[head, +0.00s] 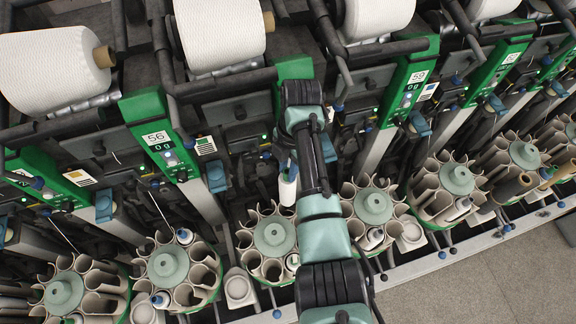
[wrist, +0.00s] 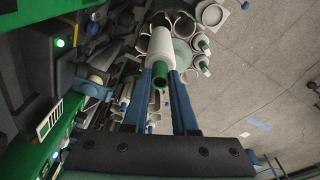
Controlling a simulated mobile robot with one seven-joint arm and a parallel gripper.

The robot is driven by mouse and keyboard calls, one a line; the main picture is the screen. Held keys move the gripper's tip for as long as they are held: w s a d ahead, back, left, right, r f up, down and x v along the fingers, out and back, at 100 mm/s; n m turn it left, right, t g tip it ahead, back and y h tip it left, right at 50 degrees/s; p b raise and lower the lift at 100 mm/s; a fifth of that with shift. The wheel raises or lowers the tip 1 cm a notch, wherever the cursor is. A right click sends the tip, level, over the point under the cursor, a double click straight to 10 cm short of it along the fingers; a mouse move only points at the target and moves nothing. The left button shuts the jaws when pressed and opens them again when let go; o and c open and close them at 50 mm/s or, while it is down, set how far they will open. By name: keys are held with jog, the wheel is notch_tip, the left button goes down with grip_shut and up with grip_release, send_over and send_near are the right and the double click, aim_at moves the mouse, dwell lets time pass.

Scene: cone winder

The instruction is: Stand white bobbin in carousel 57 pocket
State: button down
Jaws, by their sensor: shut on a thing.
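A white bobbin (head: 288,190) hangs over the far edge of a grey-beige carousel (head: 273,238), apart from its pockets as far as I can tell. In the wrist view the white bobbin (wrist: 161,44) shows a green end, and my gripper (wrist: 160,75) has its two blue fingers shut on that end. The carousel (wrist: 184,52) lies beyond the bobbin there, partly covered by it. One pocket at this carousel's right holds a white bobbin (head: 292,261). My arm hides the number label on the green panel (head: 293,70) above, so 57 cannot be read.
Neighbouring carousels stand left (head: 168,265) and right (head: 373,207), several pockets filled. The panel marked 56 (head: 160,140) stands up left, with large white yarn cones (head: 220,35) above. Dark levers and rods crowd behind the bobbin. Open floor (head: 470,285) lies at lower right.

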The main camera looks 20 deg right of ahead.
jog(key=shift+f, duration=0.1)
jog(key=shift+f+b, duration=1.8)
jog(key=shift+f, duration=0.4)
jog(key=shift+f+b, duration=1.8)
jog(key=shift+f, duration=0.45)
jog(key=shift+f+b, duration=1.8)
jog(key=shift+f, duration=0.5)
jog(key=shift+f+b, duration=1.85)
jog(key=shift+f, duration=0.5)
